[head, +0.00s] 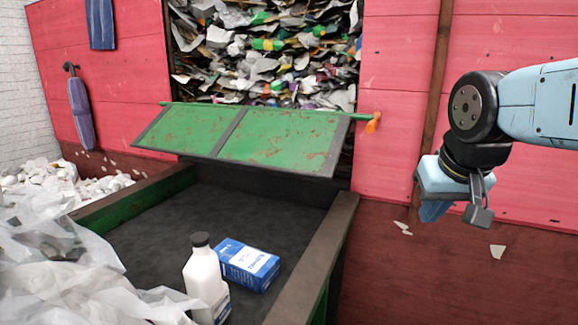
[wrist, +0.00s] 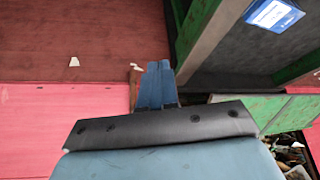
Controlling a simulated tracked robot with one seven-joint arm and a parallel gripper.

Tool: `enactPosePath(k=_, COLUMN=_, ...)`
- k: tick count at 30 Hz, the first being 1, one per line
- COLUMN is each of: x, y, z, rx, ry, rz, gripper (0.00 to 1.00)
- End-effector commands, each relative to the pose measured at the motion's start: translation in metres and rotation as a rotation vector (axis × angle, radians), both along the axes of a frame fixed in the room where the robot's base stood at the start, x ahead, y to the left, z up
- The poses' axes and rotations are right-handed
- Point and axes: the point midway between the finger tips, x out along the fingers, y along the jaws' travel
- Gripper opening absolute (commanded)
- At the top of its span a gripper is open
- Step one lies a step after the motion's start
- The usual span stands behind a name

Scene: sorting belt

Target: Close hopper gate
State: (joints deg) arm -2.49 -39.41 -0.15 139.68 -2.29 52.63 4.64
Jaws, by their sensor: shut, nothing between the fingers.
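The hopper gate (head: 265,136) is a green, rust-marked panel with dark ribs. It is tilted outward over the belt, leaving the hopper opening above it uncovered. An orange knob (head: 373,122) sits at the right end of its bar. My gripper (head: 432,213) is to the right of the gate and lower than the knob, in front of the red wall, touching nothing that I can see. Its blue fingers (wrist: 155,86) are shut and empty in the wrist view. Part of the gate (wrist: 292,112) shows at the right there; the knob is not clearly visible.
Mixed waste (head: 262,52) packs the hopper opening. On the dark belt (head: 150,235) stand a white bottle (head: 203,272) and a blue box (head: 248,265). Clear plastic sheeting (head: 70,275) lies at the left. The belt's right side rail (head: 315,250) runs beside open space below my gripper.

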Motion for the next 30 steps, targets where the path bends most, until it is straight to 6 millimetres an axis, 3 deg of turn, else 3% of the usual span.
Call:
enactPosePath(k=8, x=0.082, y=0.039, z=0.043, rx=-0.011, ry=0.040, rz=-0.086, gripper=0.00)
enactPosePath(k=15, x=0.155, y=0.097, z=0.067, rx=-0.023, ry=0.040, rz=-0.176, gripper=0.00)
enactPosePath(k=24, x=0.233, y=0.195, z=0.076, rx=-0.026, ry=0.000, rz=-0.288, gripper=0.00)
enactPosePath(k=30, x=0.262, y=0.247, z=0.074, rx=-0.017, ry=-0.033, rz=-0.345, gripper=0.00)
